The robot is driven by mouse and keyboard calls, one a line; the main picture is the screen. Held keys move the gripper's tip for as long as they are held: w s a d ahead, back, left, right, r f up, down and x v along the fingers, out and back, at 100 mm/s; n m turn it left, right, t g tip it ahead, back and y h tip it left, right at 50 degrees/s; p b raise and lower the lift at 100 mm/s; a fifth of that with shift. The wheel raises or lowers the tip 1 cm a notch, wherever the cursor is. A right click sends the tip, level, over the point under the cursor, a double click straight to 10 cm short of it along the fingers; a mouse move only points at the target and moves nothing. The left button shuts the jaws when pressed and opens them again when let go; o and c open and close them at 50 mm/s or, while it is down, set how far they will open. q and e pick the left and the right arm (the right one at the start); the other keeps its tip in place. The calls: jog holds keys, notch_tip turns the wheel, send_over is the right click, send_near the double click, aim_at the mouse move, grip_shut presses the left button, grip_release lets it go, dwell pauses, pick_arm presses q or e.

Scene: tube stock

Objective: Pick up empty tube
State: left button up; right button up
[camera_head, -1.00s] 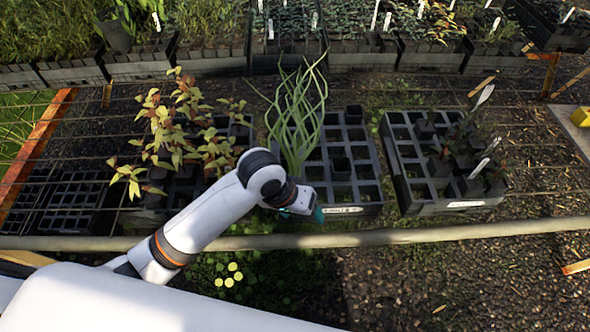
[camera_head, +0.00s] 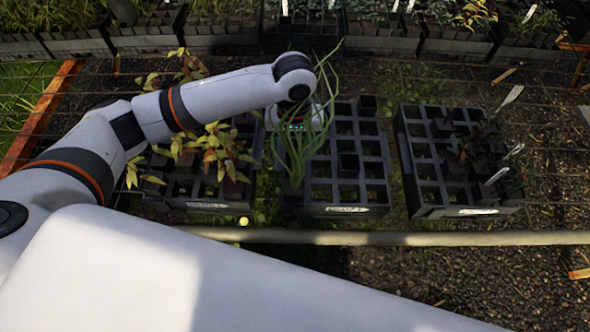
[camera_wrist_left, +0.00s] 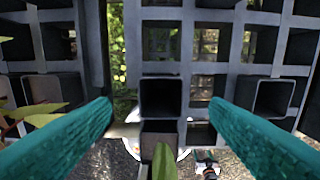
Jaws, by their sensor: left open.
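In the left wrist view, my left gripper (camera_wrist_left: 160,104) is open, one teal finger on each side of a black square tube (camera_wrist_left: 161,98). The tube looks empty, and no finger visibly touches it. Another tube (camera_wrist_left: 270,95) sits right of the right finger. In the head view, my left wrist hangs over the left side of the middle tray (camera_head: 338,211), behind long green leaves (camera_head: 298,150); its fingertips are hidden. My right gripper is not in view.
A right tray (camera_head: 466,212) holds several dark tubes and pale labels. A left tray (camera_head: 205,206) holds yellow-red leafy plants (camera_head: 215,150), partly under my left arm. A pale rail (camera_head: 400,238) runs along the front. Planted pots line the back.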

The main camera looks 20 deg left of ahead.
aim_at(294, 160)
pick_arm(q)
jog(key=shift+s+d+f+p, duration=0.1)
jog(key=shift+f+p, duration=0.1)
jog(key=shift+f, duration=1.5)
jog(key=shift+s+f+p, duration=0.1)
jog(key=shift+f+p, duration=0.05)
jog(key=shift+f, duration=1.55)
jog(key=c, duration=1.3)
jog(key=shift+r, duration=0.15)
